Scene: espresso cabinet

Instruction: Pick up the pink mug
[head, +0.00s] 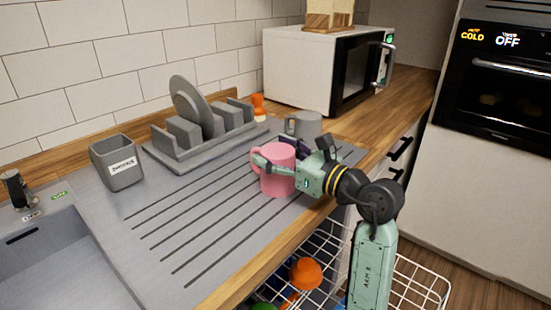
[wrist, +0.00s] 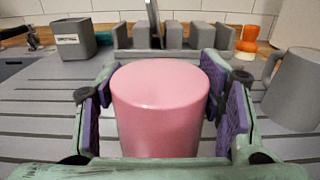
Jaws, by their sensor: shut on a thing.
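The pink mug (head: 279,181) is on the grey ribbed draining board, near its right end. In the wrist view the pink mug (wrist: 158,112) fills the middle and shows a smooth, closed top face, so it looks upside down. My gripper (head: 276,164) reaches in from the right and is shut on the mug. In the wrist view its purple-padded fingers (wrist: 160,95) lie on both sides of the mug. I cannot tell whether the mug's lower edge still touches the board.
A grey mug (head: 305,124) stands close behind the pink one. A grey dish rack (head: 180,155) and a grey holder (head: 118,165) stand further left, by the sink (head: 50,265). A microwave (head: 300,75) is behind. An open wire basket (head: 325,270) sits below the counter edge.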

